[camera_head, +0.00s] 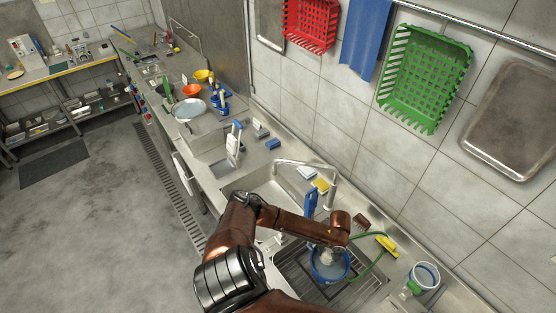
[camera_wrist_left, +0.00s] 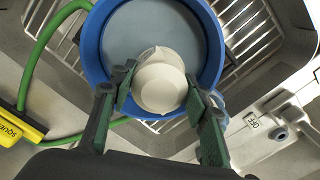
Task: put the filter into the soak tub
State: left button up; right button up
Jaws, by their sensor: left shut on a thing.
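My left gripper (camera_head: 328,257) is shut on a cream, rounded piece, which I take to be the filter (camera_wrist_left: 160,82). In the left wrist view the two dark green fingers (camera_wrist_left: 159,88) press on its sides. The soak tub (camera_wrist_left: 91,38) is round and blue, with a grey-blue inside, and lies behind the filter. In the head view the tub (camera_head: 313,272) sits on the ribbed sink grate, below my left gripper. The filter overlaps the tub opening; I cannot tell whether it touches the tub or its contents. My right gripper is not in view.
A tap (camera_head: 328,185) rises behind my forearm. A blue-rimmed container (camera_head: 425,275) stands at the right. Baskets (camera_head: 425,80) hang on the wall.

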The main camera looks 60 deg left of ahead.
pick_arm(q)
jog(key=shift+r, duration=0.1)
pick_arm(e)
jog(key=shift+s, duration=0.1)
pick_arm(q)
jog(key=o, duration=1.4)
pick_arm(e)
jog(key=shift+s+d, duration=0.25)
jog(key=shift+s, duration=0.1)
pick_arm(q)
jog(key=shift+r, duration=0.1)
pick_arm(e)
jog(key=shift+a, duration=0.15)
pick_arm(q)
jog(key=shift+r, duration=0.35)
notch_tip(320, 180, up, 11)
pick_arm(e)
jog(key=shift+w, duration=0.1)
